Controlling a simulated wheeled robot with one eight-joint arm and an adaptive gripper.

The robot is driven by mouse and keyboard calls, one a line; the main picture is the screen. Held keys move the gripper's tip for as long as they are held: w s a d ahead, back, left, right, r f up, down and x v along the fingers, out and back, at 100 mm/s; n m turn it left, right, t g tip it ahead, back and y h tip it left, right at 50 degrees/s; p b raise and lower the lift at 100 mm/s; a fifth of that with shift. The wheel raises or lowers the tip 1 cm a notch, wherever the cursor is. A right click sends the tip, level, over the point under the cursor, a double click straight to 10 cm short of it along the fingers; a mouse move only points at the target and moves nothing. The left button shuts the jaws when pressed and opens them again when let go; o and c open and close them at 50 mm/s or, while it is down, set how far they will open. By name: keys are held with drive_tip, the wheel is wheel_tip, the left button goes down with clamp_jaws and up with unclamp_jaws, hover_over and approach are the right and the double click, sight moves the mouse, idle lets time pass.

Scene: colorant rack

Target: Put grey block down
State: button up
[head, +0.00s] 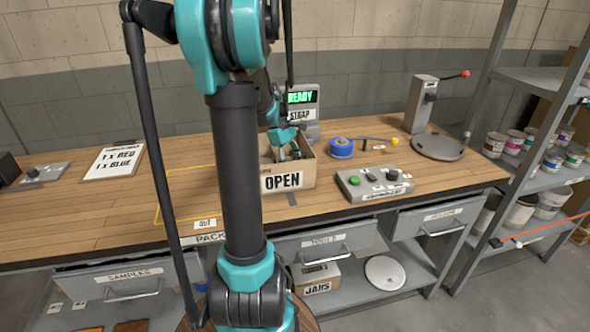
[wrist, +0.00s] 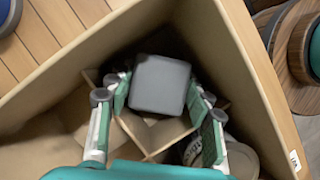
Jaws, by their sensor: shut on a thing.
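The grey block (wrist: 160,84) sits between the two fingers of my gripper (wrist: 161,100) in the wrist view, and the gripper is shut on it. The gripper, also in the head view (head: 285,146), reaches down into the open cardboard box (head: 308,178) marked OPEN. The box also shows in the wrist view (wrist: 262,95), with its walls around the gripper and crossed cardboard dividers below the block. I cannot tell whether the block touches the box bottom or the dividers. In the head view the block cannot be made out.
Round items, partly hidden, lie low in the box (wrist: 240,158). A blue tape roll (head: 341,147) and a control panel with a green button (head: 375,184) stand right of the box. A READY screen (head: 302,98) stands behind it.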

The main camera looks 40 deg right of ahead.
drive_tip(key=o, duration=0.5)
drive_tip(key=shift+f, duration=0.1)
drive_tip(key=v, duration=1.2)
